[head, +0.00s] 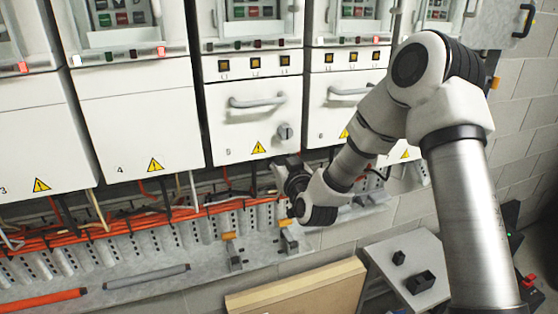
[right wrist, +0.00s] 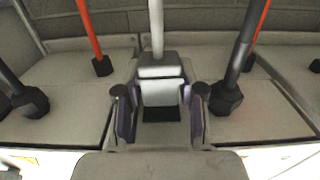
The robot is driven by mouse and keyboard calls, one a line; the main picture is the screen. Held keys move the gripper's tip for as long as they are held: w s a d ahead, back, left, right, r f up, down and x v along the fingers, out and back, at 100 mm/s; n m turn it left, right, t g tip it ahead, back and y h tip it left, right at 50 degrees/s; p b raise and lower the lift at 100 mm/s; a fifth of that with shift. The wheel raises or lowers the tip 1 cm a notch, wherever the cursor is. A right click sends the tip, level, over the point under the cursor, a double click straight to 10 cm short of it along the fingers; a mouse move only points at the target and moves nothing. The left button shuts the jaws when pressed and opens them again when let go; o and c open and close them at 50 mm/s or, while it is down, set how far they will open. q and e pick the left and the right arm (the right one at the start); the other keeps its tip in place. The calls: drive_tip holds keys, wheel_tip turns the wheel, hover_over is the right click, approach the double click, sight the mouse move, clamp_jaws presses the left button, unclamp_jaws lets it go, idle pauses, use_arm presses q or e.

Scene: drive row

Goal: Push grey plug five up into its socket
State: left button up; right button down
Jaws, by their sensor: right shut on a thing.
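My right gripper (head: 290,178) is just below the lower front edge of cabinet 5 (head: 225,125) in the head view. In the right wrist view my right gripper (right wrist: 160,112) has its purple-lined fingers on both sides of the grey plug (right wrist: 160,70), shut on it. A light grey cable (right wrist: 156,25) runs from the plug. A dark rectangular opening (right wrist: 160,115) shows between the fingers, beside the plug; I cannot tell how far the plug is in its socket. The plug is not clear in the head view. My left gripper is not in view.
In the right wrist view black gland-like fittings with cables (right wrist: 225,98) flank the fingers closely on both sides. Below the cabinets run a perforated cable tray (head: 150,240) and orange cables. A small grey table (head: 405,285) with black blocks stands lower right.

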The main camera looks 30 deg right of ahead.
drive_tip(key=shift+r, duration=0.9)
drive_tip(key=c, duration=0.8)
unclamp_jaws()
drive_tip(key=shift+o, duration=0.2)
drive_tip(key=shift+f, duration=0.1)
drive_tip(key=v, duration=0.7)
drive_tip(key=shift+s, duration=0.25)
drive_tip(key=shift+w, duration=0.1)
